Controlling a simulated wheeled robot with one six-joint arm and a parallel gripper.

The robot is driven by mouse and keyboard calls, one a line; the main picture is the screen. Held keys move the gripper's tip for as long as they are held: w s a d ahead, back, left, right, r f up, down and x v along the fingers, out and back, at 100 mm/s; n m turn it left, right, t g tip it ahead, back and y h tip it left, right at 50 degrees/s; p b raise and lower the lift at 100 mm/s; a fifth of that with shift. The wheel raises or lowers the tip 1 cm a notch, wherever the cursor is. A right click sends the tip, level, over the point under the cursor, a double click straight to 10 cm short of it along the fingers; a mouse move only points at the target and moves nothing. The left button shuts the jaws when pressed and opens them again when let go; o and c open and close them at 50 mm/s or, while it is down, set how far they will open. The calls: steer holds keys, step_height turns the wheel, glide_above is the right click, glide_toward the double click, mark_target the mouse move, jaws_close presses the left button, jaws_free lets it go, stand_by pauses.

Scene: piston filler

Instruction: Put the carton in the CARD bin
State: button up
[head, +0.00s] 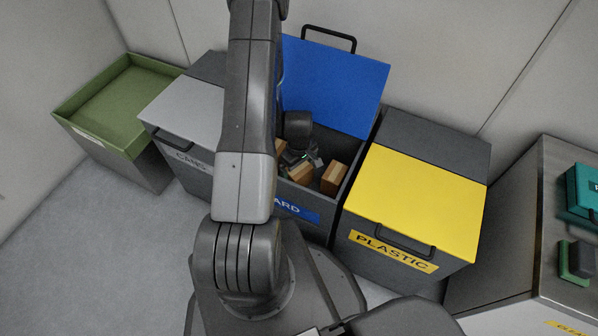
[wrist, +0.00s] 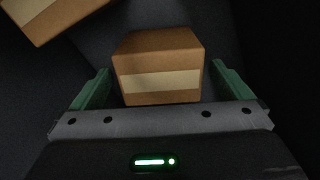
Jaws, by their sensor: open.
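The CARD bin (head: 287,207) stands open with its blue lid (head: 335,85) raised. My gripper (head: 314,160) is down inside its opening, partly hidden by my own arm. Brown cartons lie inside, one at the right (head: 335,178) and one nearer the front (head: 300,176). In the wrist view my gripper (wrist: 160,88) is open, with a green finger on each side of a carton (wrist: 158,62) with a pale tape band. There are gaps between the fingers and the carton. Another carton (wrist: 50,15) shows at the upper left.
A bin with a grey lid (head: 185,108) is closed on the left, and the PLASTIC bin (head: 415,200) with a yellow lid is closed on the right. A green-topped bin (head: 115,105) stands far left. A metal counter (head: 530,235) with teal and green items is at the right.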

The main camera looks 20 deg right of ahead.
step_height(320, 180, up, 8)
steer(key=shift+f+p, duration=0.15)
steer(key=shift+p, duration=0.6)
steer(key=shift+c, duration=0.2)
stand_by(0.6)
